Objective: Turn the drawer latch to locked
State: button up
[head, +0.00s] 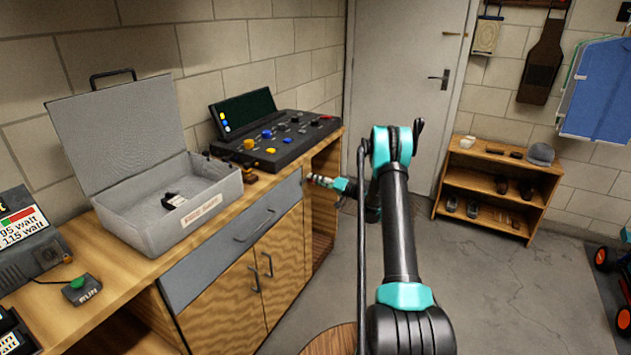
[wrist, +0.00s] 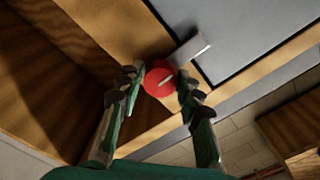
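The drawer latch has a round red knob (wrist: 158,80) with a pale line across it and a grey metal tab (wrist: 190,49) beside it. The tab reaches over the edge of the grey drawer front (wrist: 240,30). The drawer (head: 237,236) looks shut in the head view. My gripper (wrist: 160,82) has one finger on each side of the knob, with the fingertips very close to it. I cannot tell whether they press on it. In the head view my gripper (head: 325,182) is at the drawer's right end, and the latch is too small to make out there.
An open grey case (head: 165,235) and a black control console (head: 275,140) stand on the wooden workbench. Cupboard doors (head: 250,290) with handles are below the drawer. A low shoe shelf (head: 490,185) is at the right. The floor between is mostly clear.

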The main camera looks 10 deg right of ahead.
jog(key=shift+o, duration=1.2)
jog(key=shift+d, duration=0.1)
jog(key=v, duration=1.1)
jog(key=shift+s+d, duration=0.2)
jog(key=shift+d, duration=0.15)
